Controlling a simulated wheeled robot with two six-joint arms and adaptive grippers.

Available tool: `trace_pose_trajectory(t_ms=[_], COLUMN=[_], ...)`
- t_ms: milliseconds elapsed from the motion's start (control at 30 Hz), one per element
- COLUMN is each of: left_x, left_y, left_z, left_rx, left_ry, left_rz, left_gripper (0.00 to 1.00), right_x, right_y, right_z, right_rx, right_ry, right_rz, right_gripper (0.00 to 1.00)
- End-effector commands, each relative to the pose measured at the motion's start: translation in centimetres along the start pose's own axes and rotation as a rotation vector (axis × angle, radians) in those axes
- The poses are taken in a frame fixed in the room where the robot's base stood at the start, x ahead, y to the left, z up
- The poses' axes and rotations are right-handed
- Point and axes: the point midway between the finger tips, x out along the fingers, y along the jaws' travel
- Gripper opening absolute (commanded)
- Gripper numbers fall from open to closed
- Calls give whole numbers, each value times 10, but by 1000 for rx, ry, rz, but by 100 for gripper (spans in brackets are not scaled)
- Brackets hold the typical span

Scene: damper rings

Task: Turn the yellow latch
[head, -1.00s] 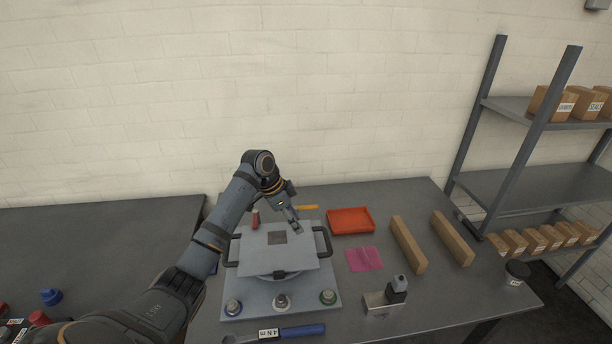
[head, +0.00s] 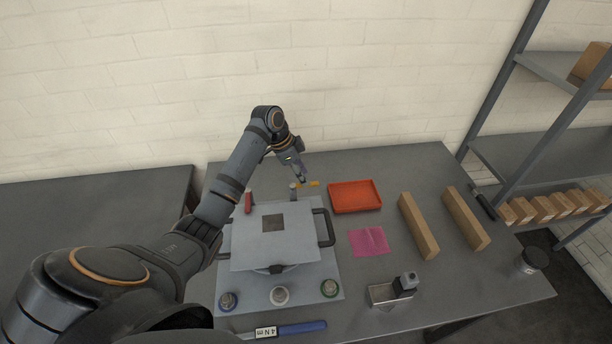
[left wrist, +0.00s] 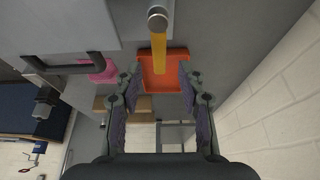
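The yellow latch (head: 312,184) is a short bar at the back edge of the grey fixture, pointing right from a silver post (head: 293,191). In the left wrist view the yellow latch (left wrist: 159,52) runs from the post (left wrist: 157,18) towards my gripper. My left gripper (head: 303,177) is at the latch, by its bar. In the left wrist view my left gripper (left wrist: 159,75) is open, with one finger on each side of the bar's free end; I cannot tell whether they touch it. My right gripper is not in view.
A grey plate (head: 300,235) with black handles covers the fixture. A red-handled item (head: 248,203) stands at its back left. An orange tray (head: 355,197), pink cloth (head: 369,242) and two wooden bars (head: 418,226) lie to the right. A wall is behind.

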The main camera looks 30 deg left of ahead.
Motion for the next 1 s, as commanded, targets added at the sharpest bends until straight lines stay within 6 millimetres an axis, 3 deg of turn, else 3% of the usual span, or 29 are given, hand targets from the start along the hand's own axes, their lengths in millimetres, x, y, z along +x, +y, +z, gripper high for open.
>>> trace_pose_trajectory(t_ms=[200,500,800,1000], left_x=[25,29,29,28], left_y=[0,0,0,0], left_z=[-1,0,0,0], left_rx=[1,1,1,1], left_ry=[1,0,0,0], left_rz=[0,-1,-1,-1], left_gripper=[40,40,0,0], right_x=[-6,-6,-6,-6], right_y=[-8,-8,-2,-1], right_z=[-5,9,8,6], right_rx=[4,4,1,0], right_ry=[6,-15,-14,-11], right_rz=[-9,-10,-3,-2], right_gripper=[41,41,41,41])
